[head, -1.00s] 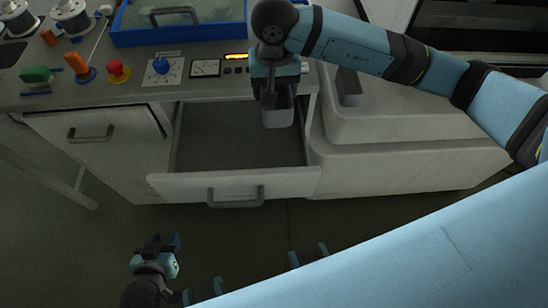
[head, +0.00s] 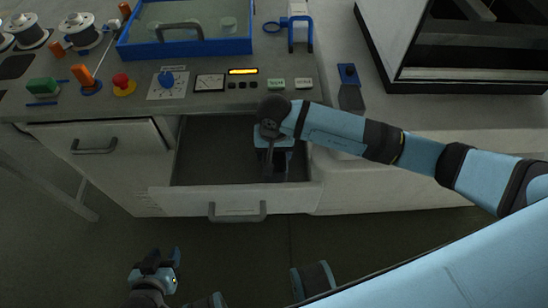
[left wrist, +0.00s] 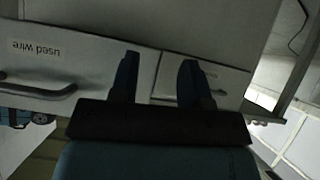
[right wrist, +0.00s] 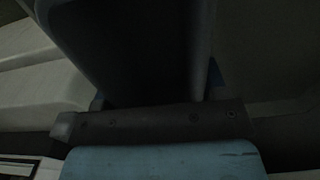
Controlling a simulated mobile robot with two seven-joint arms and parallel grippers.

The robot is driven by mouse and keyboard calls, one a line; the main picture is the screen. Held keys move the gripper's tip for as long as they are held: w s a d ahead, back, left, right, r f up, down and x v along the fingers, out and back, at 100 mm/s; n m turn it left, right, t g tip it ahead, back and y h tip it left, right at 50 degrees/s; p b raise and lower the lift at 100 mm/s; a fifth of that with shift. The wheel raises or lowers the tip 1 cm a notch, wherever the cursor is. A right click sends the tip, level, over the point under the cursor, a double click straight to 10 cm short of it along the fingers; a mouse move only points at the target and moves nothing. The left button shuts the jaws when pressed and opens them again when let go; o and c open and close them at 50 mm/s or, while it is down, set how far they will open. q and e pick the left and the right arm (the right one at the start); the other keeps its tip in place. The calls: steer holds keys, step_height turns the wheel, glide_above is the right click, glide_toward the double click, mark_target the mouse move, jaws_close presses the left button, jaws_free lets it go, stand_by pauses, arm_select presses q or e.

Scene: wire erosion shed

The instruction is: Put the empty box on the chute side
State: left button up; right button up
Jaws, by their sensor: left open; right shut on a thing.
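My right gripper (head: 272,168) is down inside the open drawer (head: 180,203), towards its right side. It is shut on the grey box, whose dark wall (right wrist: 135,45) fills the upper middle of the right wrist view. In the head view the gripper hides nearly all of the box, so I cannot tell whether it touches the drawer floor. The left part of the drawer floor looks bare. My left gripper (head: 163,258) is open and empty, low in front of the cabinet. The left wrist view shows a panel with a handle and the label "used wire" (left wrist: 36,50).
A dark sloped piece with a blue top (head: 350,90) is right of the control panel. A closed cabinet door (head: 90,140) is left of the drawer.

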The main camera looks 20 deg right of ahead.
mark_target(274, 157)
step_height(274, 157, down, 4)
steer(key=shift+r, duration=0.25)
steer(key=shift+f+b, duration=0.2)
steer(key=shift+b, duration=0.1)
steer(key=o, duration=1.1)
steer(key=shift+c, duration=0.2)
steer(key=shift+r, duration=0.1)
